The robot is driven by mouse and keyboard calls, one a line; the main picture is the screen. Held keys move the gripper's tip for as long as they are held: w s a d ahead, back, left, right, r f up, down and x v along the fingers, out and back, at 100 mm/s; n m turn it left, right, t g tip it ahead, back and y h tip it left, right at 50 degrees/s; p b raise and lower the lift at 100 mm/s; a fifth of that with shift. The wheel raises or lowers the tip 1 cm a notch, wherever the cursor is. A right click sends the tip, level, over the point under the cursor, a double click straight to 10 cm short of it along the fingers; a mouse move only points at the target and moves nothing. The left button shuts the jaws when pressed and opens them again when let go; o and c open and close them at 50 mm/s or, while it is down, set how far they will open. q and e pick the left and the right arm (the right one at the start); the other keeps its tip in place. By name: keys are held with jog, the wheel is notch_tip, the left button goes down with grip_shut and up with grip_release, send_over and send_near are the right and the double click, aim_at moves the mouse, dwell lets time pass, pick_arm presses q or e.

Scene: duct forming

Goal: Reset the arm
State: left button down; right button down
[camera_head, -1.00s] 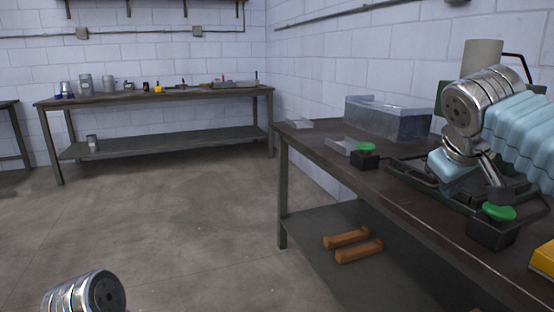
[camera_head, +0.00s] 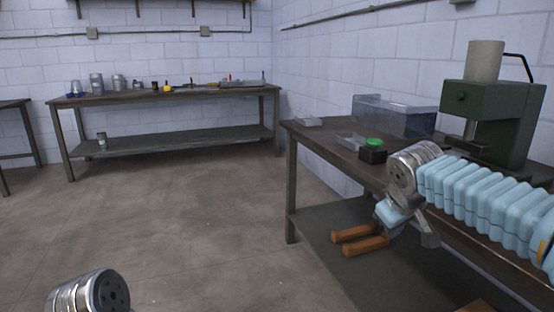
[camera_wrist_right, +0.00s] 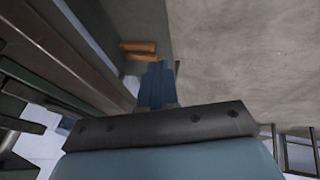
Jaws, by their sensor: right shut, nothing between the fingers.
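My right gripper (camera_head: 391,213) hangs in front of the near workbench's front edge, pointing down. Its blue fingers also show in the right wrist view (camera_wrist_right: 156,85), closed together with nothing between them. My light blue right arm comes in from the right and covers part of the bench front. At the bottom left of the head view only a silver joint of my left arm shows; the left gripper is out of view.
The near workbench (camera_head: 325,137) carries a green press (camera_head: 495,115), a clear bin (camera_head: 390,118) and a green button box (camera_head: 373,152). Two orange bars (camera_head: 350,233) lie on its lower shelf, behind the gripper. The floor to the left is open. A far table (camera_head: 160,97) holds several small items.

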jog(key=s+a+f+g+y, duration=0.1)
jog(key=a+f, duration=0.3)
jog(key=f, duration=0.6)
jog(key=s+a+f+g+y, duration=0.1)
jog(key=a+f+y, duration=0.15)
jog(key=f, duration=0.75)
jog(key=s+a+f+g+y, duration=0.1)
jog(key=a+f, duration=0.3)
jog(key=f, duration=0.6)
jog(key=s+a+f+m+g, duration=0.1)
jog(key=s+a+f+m, duration=0.1)
jog(key=s+f, duration=0.8)
jog(key=s+a+f+m+g+y, duration=0.1)
jog(key=s+f+m, duration=0.3)
jog(key=s+f, duration=0.6)
jog(key=shift+s+a, duration=0.55)
jog(key=shift+y, duration=0.25)
